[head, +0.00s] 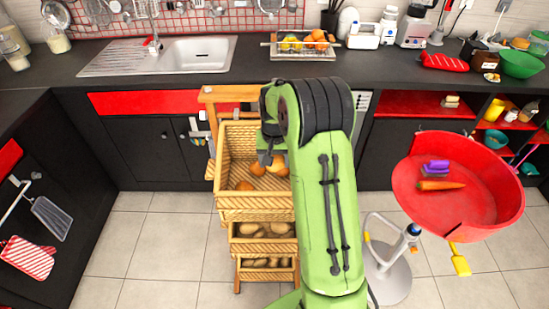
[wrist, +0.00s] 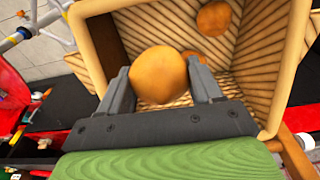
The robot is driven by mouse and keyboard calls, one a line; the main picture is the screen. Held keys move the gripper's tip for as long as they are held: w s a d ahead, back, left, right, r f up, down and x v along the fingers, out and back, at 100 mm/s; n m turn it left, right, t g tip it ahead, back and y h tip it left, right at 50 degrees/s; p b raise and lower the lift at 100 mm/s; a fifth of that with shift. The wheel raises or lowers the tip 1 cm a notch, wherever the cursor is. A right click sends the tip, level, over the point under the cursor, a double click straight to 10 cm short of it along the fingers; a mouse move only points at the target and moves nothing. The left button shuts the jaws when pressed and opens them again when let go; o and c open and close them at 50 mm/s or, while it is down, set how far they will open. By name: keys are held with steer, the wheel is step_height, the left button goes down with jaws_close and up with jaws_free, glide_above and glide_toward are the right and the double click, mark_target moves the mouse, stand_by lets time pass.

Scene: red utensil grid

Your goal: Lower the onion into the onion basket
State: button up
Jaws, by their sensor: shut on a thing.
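My gripper (wrist: 160,80) is shut on a round orange-brown onion (wrist: 159,74), with one finger on each side of it. The wicker onion basket (wrist: 270,45) lies beyond the held onion in the wrist view; more onions (wrist: 214,18) rest inside it. In the head view, my gripper (head: 267,158) is over the open top basket (head: 255,203) of a wooden stand. Several orange-brown onions (head: 245,186) show in that basket. My arm hides its right side. I cannot tell the held onion's exact height above the basket floor.
Lower baskets (head: 244,231) hold brownish produce. A red round tray-like seat (head: 500,200) at right holds a carrot (head: 441,185) and purple items. A sink (head: 190,55) and fruit rack (head: 300,50) are on the back counter. Floor (head: 150,250) left of the stand is clear.

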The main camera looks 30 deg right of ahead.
mark_target(275, 160)
steer(key=shift+f+b, duration=2.95)
steer(key=shift+f, duration=1.25)
steer(key=shift+f+b, duration=1.85)
steer(key=shift+f, duration=0.65)
steer(key=o, duration=1.2)
steer(key=r+p, duration=0.1)
steer(key=r, duration=0.4)
steer(key=s+r+p, duration=0.1)
steer(key=r+p, duration=0.1)
steer(key=r, duration=0.3)
steer(key=a+r+p, duration=0.1)
steer(key=r, duration=0.4)
steer(key=shift+s+r, duration=0.35)
steer(key=shift+r, duration=0.05)
